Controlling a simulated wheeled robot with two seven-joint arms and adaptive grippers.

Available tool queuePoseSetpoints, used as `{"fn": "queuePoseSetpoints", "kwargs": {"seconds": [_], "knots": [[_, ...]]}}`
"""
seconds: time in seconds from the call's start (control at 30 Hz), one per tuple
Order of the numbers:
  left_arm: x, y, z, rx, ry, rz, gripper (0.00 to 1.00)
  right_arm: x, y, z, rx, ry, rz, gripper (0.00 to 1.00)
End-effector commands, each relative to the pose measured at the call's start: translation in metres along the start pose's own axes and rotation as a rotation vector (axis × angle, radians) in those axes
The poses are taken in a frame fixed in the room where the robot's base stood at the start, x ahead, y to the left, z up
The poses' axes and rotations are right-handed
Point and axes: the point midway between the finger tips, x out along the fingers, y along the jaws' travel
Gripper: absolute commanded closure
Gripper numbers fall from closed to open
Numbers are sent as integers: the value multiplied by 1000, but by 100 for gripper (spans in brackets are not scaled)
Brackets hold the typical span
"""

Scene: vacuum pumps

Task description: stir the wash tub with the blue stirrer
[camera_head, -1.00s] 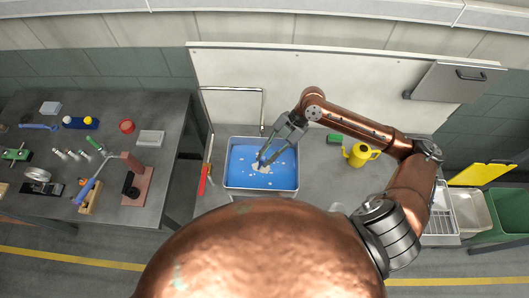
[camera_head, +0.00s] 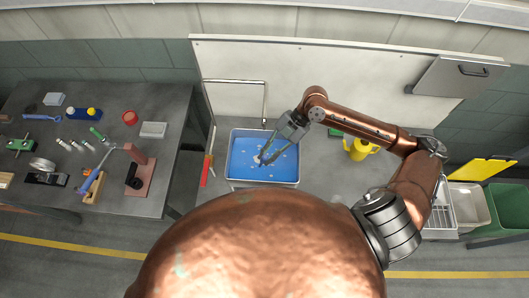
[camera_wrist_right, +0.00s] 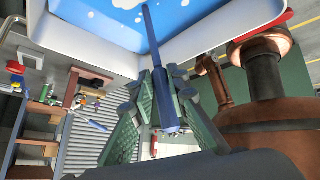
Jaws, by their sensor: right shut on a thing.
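The wash tub (camera_head: 232,165) is a white-rimmed rectangular basin of blue liquid with white foam flecks. My right gripper (camera_head: 264,157) reaches down over the tub from the upper right. In the right wrist view the gripper (camera_wrist_right: 160,80) is shut on the blue stirrer (camera_wrist_right: 154,45), a dark blue rod running between its green-padded fingers. In the head view the stirrer is too small to make out clearly. My left gripper is not in view.
A yellow jug (camera_head: 361,149) and a green block (camera_head: 335,132) stand right of the tub. A tap pipe (camera_head: 264,100) rises behind it. A red-handled tool (camera_head: 205,171) lies left. A dark bench (camera_head: 60,200) with tools stands farther left.

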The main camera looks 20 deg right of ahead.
Motion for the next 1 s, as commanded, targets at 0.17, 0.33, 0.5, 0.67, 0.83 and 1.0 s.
{"fn": "queuePoseSetpoints", "kwargs": {"seconds": [0.17,0.33,0.5,0.67,0.83,1.0], "knots": [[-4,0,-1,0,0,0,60,-4,-6,1,3,-1,1,100],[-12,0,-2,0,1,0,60,-13,-19,7,5,-1,0,100],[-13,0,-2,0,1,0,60,-17,-21,12,2,-1,2,100],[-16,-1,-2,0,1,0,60,-27,-18,25,4,-3,2,100],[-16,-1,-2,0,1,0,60,-31,-17,31,2,0,1,100],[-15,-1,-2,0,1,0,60,-25,-9,27,-2,1,2,100]]}}
